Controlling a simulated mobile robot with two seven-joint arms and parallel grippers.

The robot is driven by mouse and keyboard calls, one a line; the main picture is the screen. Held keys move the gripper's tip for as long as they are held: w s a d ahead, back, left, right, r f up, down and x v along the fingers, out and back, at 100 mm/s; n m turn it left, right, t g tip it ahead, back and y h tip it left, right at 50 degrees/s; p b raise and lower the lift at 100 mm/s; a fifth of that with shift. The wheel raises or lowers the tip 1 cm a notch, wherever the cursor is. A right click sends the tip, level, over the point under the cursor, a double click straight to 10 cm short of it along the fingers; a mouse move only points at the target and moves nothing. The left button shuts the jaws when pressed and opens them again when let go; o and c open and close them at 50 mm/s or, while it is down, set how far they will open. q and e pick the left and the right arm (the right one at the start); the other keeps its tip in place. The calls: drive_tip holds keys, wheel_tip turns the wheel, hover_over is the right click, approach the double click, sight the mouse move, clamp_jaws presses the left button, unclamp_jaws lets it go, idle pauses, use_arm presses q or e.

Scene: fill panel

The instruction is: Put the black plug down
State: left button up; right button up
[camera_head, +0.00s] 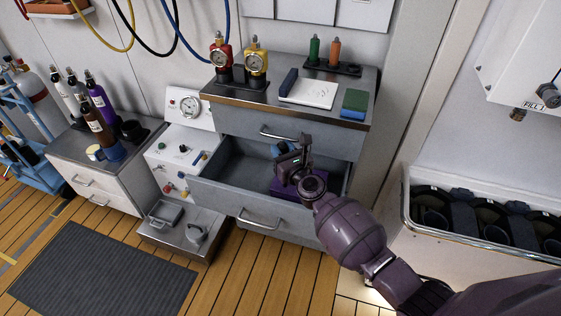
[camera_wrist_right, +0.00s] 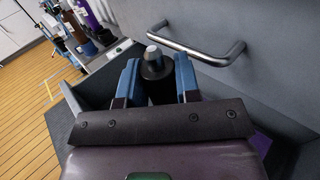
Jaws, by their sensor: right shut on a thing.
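My right gripper (camera_head: 281,152) is over the open drawer (camera_head: 230,182) of the grey cabinet. In the right wrist view its two blue fingers (camera_wrist_right: 158,82) are shut on the black plug (camera_wrist_right: 154,67), a dark cylinder with a grey tip pointing away from the wrist. In the head view the plug is hard to make out behind the gripper. My left gripper is not in view.
A purple item (camera_head: 288,189) lies in the drawer's right part; its left part is bare. A bin (camera_head: 408,215) stands at right.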

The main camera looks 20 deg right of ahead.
drive_tip(key=shift+f+b, duration=0.3)
drive_tip(key=shift+f, duration=0.15)
wheel_tip(320, 180, down, 4)
drive_tip(key=shift+r+b, duration=0.2)
drive_tip(key=shift+b, duration=0.9)
drive_tip(key=shift+f, duration=0.1)
drive_tip(key=shift+r, duration=0.35)
drive_tip(key=shift+f, duration=0.15)
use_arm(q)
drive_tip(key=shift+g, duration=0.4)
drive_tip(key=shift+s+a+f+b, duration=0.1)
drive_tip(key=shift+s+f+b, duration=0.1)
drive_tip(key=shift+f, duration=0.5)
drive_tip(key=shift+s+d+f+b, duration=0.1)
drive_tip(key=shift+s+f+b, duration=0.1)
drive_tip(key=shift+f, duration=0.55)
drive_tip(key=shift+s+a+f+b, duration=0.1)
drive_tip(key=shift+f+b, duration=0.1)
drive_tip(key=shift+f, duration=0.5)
use_arm(e)
drive_tip(key=shift+f, duration=0.6)
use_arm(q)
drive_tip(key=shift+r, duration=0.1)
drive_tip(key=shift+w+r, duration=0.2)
use_arm(e)
drive_tip(key=o, duration=1)
drive_tip(key=shift+r, duration=0.1)
drive_tip(key=shift+c, duration=0.2)
drive_tip(key=shift+r, duration=0.1)
